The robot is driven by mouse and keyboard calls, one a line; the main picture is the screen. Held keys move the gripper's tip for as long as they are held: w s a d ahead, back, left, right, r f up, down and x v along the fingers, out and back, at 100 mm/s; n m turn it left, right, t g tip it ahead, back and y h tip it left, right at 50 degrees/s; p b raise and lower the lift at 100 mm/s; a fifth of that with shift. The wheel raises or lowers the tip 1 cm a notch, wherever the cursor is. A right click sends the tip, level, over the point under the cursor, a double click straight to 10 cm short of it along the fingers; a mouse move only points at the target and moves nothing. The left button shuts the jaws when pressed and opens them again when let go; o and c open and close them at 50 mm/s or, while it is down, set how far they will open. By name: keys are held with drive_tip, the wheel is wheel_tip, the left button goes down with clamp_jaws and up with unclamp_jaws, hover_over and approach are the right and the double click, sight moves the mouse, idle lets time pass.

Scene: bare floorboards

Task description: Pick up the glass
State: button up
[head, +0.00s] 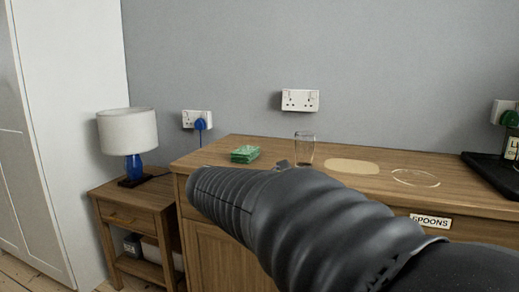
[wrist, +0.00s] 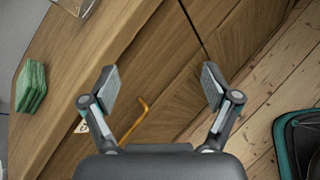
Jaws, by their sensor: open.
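The glass (head: 304,149) is clear and stands upright on the wooden cabinet top, left of a pale oval patch. In the wrist view only part of the glass (wrist: 76,5) shows, cut off by the top edge and left of the fingers. My gripper (wrist: 160,85) is open, with nothing between its two pads. It is apart from the glass, over the cabinet's front side. In the head view my dark arm crosses the cabinet front and hides most of the gripper.
A green stack (head: 245,154) lies left of the glass on the cabinet top (head: 225,150). A black tray (head: 490,172) is at the far right. A lamp (head: 129,138) stands on a lower side table. A yellow bent handle (wrist: 135,120) shows near the fingers.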

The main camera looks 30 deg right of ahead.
sight(299, 143)
drive_tip(key=w+d+r+n+t+h+p, duration=0.1)
drive_tip(key=w+d+r+n+h, duration=0.2)
drive_tip(key=w+r+n+h, duration=0.45)
drive_tip(key=w+d, duration=0.1)
drive_tip(key=d, duration=0.1)
drive_tip(key=w+d+r+m+y, duration=0.1)
drive_tip(key=w+d, duration=0.1)
drive_tip(key=d, duration=0.1)
drive_tip(key=w+d+y, duration=0.1)
drive_tip(key=d, duration=0.1)
drive_tip(key=shift+w+d+r, duration=0.15)
drive_tip(key=shift+d+r, duration=0.05)
drive_tip(key=shift+r, duration=0.05)
drive_tip(key=shift+x, duration=3.05)
drive_tip(key=c, duration=1.5)
drive_tip(key=shift+o, duration=0.2)
drive_tip(key=shift+r, duration=0.1)
